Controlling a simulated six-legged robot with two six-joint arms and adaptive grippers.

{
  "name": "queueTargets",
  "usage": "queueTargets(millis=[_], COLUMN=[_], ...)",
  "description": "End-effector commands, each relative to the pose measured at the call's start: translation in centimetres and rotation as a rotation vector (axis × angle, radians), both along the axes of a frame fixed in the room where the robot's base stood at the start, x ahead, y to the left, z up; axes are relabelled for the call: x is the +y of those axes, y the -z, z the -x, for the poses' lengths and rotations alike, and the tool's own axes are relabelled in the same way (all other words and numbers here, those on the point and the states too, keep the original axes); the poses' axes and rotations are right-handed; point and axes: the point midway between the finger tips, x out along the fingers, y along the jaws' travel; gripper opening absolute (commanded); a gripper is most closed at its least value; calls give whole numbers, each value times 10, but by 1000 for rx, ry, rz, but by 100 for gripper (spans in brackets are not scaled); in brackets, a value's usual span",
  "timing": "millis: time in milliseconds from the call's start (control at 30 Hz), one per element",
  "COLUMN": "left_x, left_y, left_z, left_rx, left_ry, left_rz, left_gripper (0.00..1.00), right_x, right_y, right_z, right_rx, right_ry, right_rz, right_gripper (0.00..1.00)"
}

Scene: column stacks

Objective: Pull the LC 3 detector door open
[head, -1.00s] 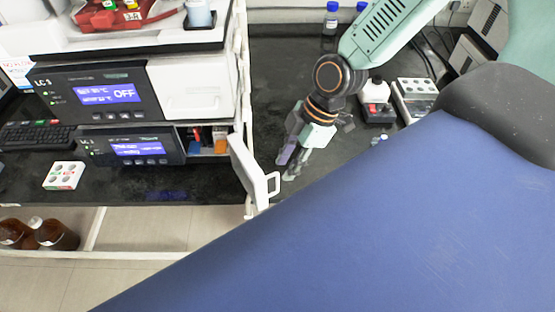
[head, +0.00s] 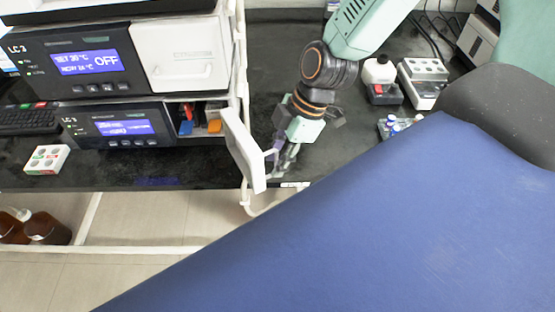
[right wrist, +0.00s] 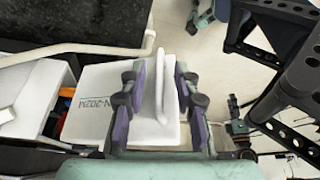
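My left gripper is out of view.
A white rail (head: 245,90) runs beside the stack. A small white box (head: 47,159) lies on the black bench at left. Bottles (head: 380,72), a white-topped device (head: 424,80) and blue-capped vials (head: 393,126) stand at right. Brown bottles (head: 45,228) stand below the bench.

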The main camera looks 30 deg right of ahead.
Motion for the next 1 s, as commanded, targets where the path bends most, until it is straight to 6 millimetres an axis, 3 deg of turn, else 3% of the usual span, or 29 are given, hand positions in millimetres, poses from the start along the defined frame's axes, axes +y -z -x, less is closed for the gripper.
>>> queueTargets(millis=[367, 733, 1000], left_x=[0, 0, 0], left_y=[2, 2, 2], left_z=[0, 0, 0], left_rx=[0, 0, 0], left_ry=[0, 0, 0], left_rz=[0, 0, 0], left_gripper=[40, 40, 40], right_x=[1, 1, 1], right_y=[1, 1, 1], right_z=[0, 0, 0], right_rx=[0, 0, -1], right_ry=[0, 0, 0], right_rz=[0, 0, 0], right_gripper=[31, 0, 0])
